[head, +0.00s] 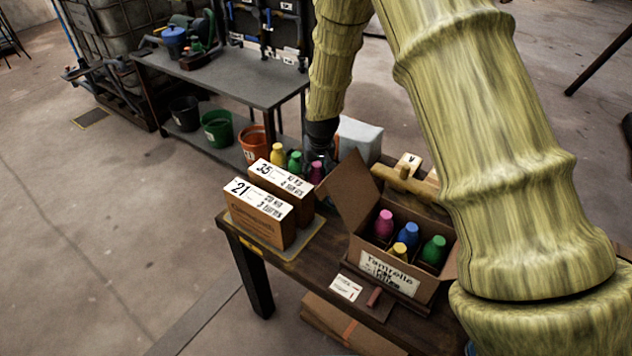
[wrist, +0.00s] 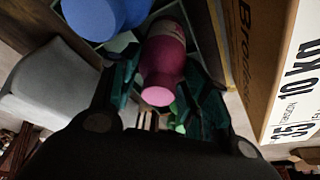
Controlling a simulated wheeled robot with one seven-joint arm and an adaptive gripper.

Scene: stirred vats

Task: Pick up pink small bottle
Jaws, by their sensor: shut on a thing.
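The pink small bottle (wrist: 163,60) lies between the fingers of my gripper (wrist: 163,88) in the wrist view, its lighter pink cap toward the camera. My gripper is shut on it. In the head view my gripper (head: 320,152) points down behind the box marked 35, and the pink bottle (head: 316,172) shows just below it. I cannot tell whether the bottle is clear of its surroundings. A second pink bottle (head: 384,224) stands in the open cardboard box.
A blue bottle (wrist: 92,16) is beside the held one. Yellow (head: 277,154) and green (head: 295,162) bottles stand to its left. The boxes marked 35 (head: 281,189) and 21 (head: 258,214) are in front. The open box (head: 393,272) holds several bottles.

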